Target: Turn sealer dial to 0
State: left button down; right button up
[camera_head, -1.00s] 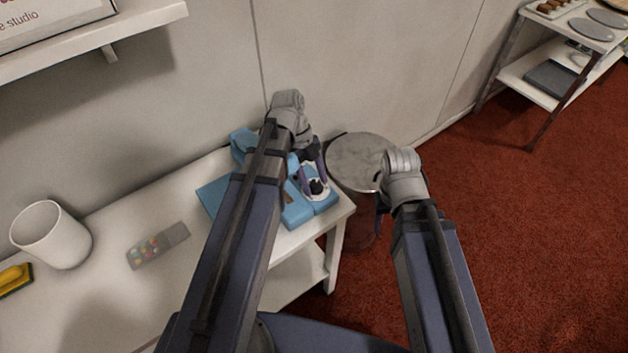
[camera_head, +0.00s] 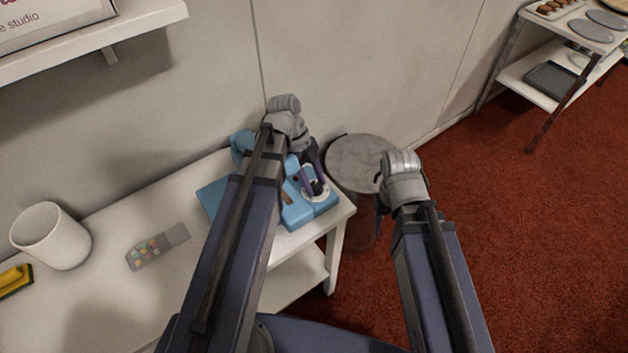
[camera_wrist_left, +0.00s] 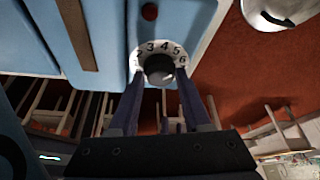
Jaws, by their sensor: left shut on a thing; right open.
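The blue sealer (camera_head: 296,213) sits on the right end of the white table. Its dial is a dark knob (camera_wrist_left: 159,69) on a white numbered ring (camera_wrist_left: 148,50).
A shelf (camera_head: 90,38) hangs above.

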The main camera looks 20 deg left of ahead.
pick_arm(q)
jog(key=c, duration=0.6)
grip_release()
jog(key=shift+c, duration=0.2)
